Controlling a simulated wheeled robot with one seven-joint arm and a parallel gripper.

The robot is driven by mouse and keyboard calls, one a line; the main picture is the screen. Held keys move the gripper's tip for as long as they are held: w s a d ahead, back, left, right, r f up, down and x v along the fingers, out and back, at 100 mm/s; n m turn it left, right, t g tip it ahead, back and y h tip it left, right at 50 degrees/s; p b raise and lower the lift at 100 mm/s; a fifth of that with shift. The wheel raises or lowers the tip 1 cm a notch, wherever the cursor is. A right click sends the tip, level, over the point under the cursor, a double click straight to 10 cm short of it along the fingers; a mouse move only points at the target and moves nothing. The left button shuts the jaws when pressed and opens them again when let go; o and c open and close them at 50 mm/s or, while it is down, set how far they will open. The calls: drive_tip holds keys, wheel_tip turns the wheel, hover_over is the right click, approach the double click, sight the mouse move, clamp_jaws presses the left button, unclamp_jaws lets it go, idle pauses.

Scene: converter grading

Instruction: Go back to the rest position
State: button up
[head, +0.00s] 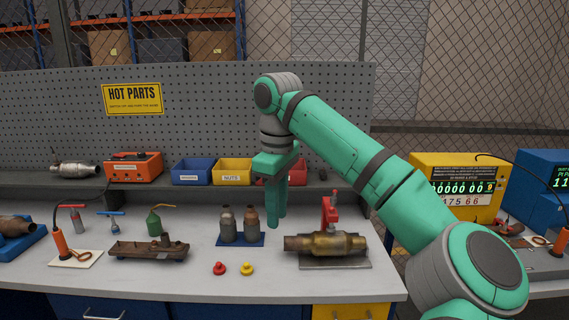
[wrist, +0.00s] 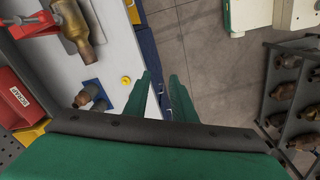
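My green gripper (head: 277,208) hangs above the workbench, pointing down, behind and to the right of two small brown converters (head: 240,224) on a blue mat. In the wrist view, my gripper (wrist: 160,82) has its two green fingers apart with nothing between them. The fingers are seen against the bench's front edge and the grey floor. A larger brass-brown converter (head: 325,243) lies on a grey plate under a red clamp (head: 330,213), right of the gripper; it also shows in the wrist view (wrist: 80,28).
Red and yellow knobs (head: 219,268) lie at the bench front. A rusty part (head: 149,250) and a soldering-iron-like tool (head: 60,243) are left. Bins (head: 232,171) and an orange box (head: 134,168) stand on the back shelf. A yellow meter (head: 457,185) stands right. A parts rack (wrist: 295,95) stands on the floor.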

drive_tip(key=w+a+f+t+y, duration=0.3)
drive_tip(key=a+f+y, duration=0.6)
drive_tip(key=a+f, duration=1.25)
drive_tip(key=s+a+f+m+t+y, duration=0.2)
drive_tip(key=a+f+m+t, duration=0.1)
drive_tip(key=f, duration=0.3)
drive_tip(key=s+a+f+m+t+y, duration=0.1)
drive_tip(key=a+f+m+t, duration=0.1)
drive_tip(key=f+m, duration=0.3)
drive_tip(key=s+d+f+m+t+h, duration=0.35)
drive_tip(key=s+d+f, duration=0.4)
drive_tip(key=s, duration=0.35)
drive_tip(key=s+d+f+m+t+h, duration=0.3)
drive_tip(key=s+d+f+m+h, duration=0.15)
drive_tip(key=s+d+f, duration=0.4)
drive_tip(key=s+d+r+n+h, duration=0.1)
drive_tip(key=s+d, duration=0.3)
drive_tip(key=s, duration=0.5)
drive_tip(key=s+d+r+n+h, duration=0.1)
drive_tip(key=s+d, duration=0.3)
drive_tip(key=s, duration=0.5)
drive_tip(key=s+d+r+h, duration=0.2)
drive_tip(key=s+d+r, duration=0.1)
drive_tip(key=s, duration=0.6)
drive_tip(key=shift+d+r+n, duration=0.3)
drive_tip(key=shift+d+n, duration=0.1)
drive_tip(key=shift+d, duration=0.2)
